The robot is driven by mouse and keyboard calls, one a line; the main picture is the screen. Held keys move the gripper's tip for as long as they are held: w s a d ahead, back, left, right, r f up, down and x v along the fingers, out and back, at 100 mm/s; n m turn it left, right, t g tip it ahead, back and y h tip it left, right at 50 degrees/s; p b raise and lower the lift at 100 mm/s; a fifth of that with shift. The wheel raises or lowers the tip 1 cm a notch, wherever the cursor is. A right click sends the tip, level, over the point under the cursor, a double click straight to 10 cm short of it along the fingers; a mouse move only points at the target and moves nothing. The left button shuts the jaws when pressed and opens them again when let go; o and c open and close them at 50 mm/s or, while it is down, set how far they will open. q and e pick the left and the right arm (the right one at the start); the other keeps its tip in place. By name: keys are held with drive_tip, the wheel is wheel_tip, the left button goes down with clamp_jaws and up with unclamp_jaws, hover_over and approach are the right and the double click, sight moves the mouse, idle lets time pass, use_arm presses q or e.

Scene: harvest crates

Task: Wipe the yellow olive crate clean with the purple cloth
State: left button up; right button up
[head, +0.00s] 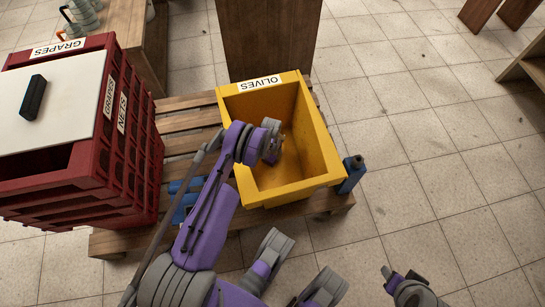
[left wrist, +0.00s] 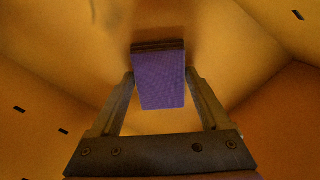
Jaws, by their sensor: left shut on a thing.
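The yellow olive crate (head: 328,135), labelled OLIVES, stands open on a wooden pallet. My left gripper (head: 274,150) reaches into it over its left side. In the left wrist view the left gripper (left wrist: 160,82) is shut on the folded purple cloth (left wrist: 158,80), close to the crate's inner surface (left wrist: 60,50). Whether the cloth touches that surface is not clear. A faint dark smudge (left wrist: 108,12) shows on the yellow surface there. The cloth is hidden in the head view. My right gripper (head: 392,278) is low at the bottom right, outside the crate; its jaw opening is unclear.
A red grape crate (head: 130,130) with a white board (head: 60,100) and a black handle (head: 34,97) stands at left. Blue objects sit beside the olive crate, at its right front corner (head: 352,176) and left (head: 183,205). A brown panel (head: 270,40) stands behind.

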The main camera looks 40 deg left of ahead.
sight(274, 162)
use_arm(q)
drive_tip(key=shift+w+a+f, duration=0.1)
drive_tip(key=shift+w+a, duration=0.35)
drive_tip(key=shift+a, duration=0.25)
drive_tip(key=shift+w+a, duration=0.45)
drive_tip(key=shift+a, duration=0.2)
drive_tip(key=shift+s+d+p, duration=0.4)
drive_tip(key=shift+s+d, duration=0.15)
drive_tip(key=shift+d, duration=0.3)
drive_tip(key=shift+s+d+f, duration=0.1)
drive_tip(key=shift+s+d, duration=0.5)
drive_tip(key=shift+d, duration=0.25)
drive_tip(key=shift+s+d+p, duration=0.25)
drive_tip(key=shift+s+d, duration=0.2)
drive_tip(key=shift+d, duration=0.2)
drive_tip(key=shift+s+d+p, duration=0.2)
drive_tip(key=shift+s+d, duration=0.25)
drive_tip(key=shift+d, duration=0.2)
drive_tip(key=shift+s+d+r, duration=0.1)
drive_tip(key=shift+s+d, duration=0.45)
drive_tip(key=shift+d, duration=0.25)
drive_tip(key=shift+s+d+r, duration=0.1)
drive_tip(key=shift+s+d, duration=0.45)
drive_tip(key=shift+d, duration=0.2)
drive_tip(key=shift+s+d+f, duration=0.1)
drive_tip(key=shift+s+d, duration=0.4)
drive_tip(key=shift+d, duration=0.25)
drive_tip(key=shift+s+d+f, duration=0.1)
drive_tip(key=shift+s+d, duration=0.4)
drive_tip(key=shift+d, duration=0.2)
